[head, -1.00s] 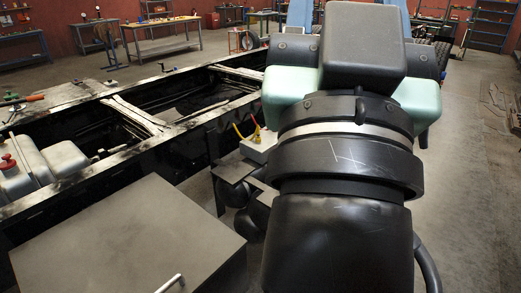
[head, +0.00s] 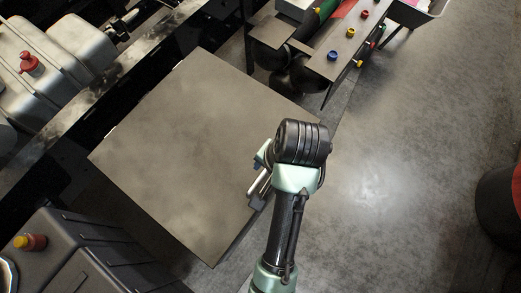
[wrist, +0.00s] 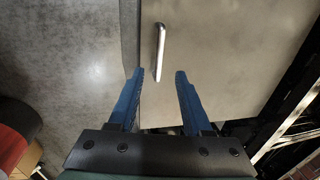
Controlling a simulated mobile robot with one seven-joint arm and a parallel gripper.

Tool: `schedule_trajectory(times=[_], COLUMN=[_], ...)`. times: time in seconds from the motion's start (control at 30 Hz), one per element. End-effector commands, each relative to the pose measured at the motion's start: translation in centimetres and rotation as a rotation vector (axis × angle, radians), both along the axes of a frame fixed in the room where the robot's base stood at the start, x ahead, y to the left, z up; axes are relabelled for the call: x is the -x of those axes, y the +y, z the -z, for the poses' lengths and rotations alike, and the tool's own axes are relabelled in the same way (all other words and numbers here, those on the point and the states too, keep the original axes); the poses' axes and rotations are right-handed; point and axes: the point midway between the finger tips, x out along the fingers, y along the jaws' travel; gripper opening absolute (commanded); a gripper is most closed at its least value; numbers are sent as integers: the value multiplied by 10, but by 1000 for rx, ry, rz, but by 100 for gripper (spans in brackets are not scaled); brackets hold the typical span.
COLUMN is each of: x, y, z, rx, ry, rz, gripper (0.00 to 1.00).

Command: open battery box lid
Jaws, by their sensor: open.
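The battery box lid (head: 190,140) is a large flat grey-brown square plate in the head view. It lies flat and closed on the box. A pale metal bar handle (head: 258,183) sits near its right edge, partly hidden by my arm. In the wrist view the lid (wrist: 225,50) fills the upper right, and the handle (wrist: 160,45) stands near its left edge. My gripper (wrist: 159,73) has two blue fingers spread apart and empty. The handle's lower end shows between the fingertips. I cannot tell how far above it they are.
Black chassis rails and grey tanks (head: 75,45) lie at upper left. A dark ribbed box with a yellow-red knob (head: 30,242) stands at lower left. A shelf with coloured fittings (head: 345,45) is beyond the lid. The floor (head: 420,140) at right is mostly clear.

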Motion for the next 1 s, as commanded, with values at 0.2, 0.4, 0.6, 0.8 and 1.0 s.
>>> schedule_trajectory(times=[0.2, 0.4, 0.6, 0.8, 1.0], x=[-4, -9, -12, -13, -13], y=[8, 13, 16, 17, 17], z=[47, 83, 100, 104, 104], rx=[0, 1, 2, 2, 2], ry=[4, 0, -3, -5, -5], rz=[-1, -2, -2, -2, -2], gripper=[49, 49, 49, 49, 40])
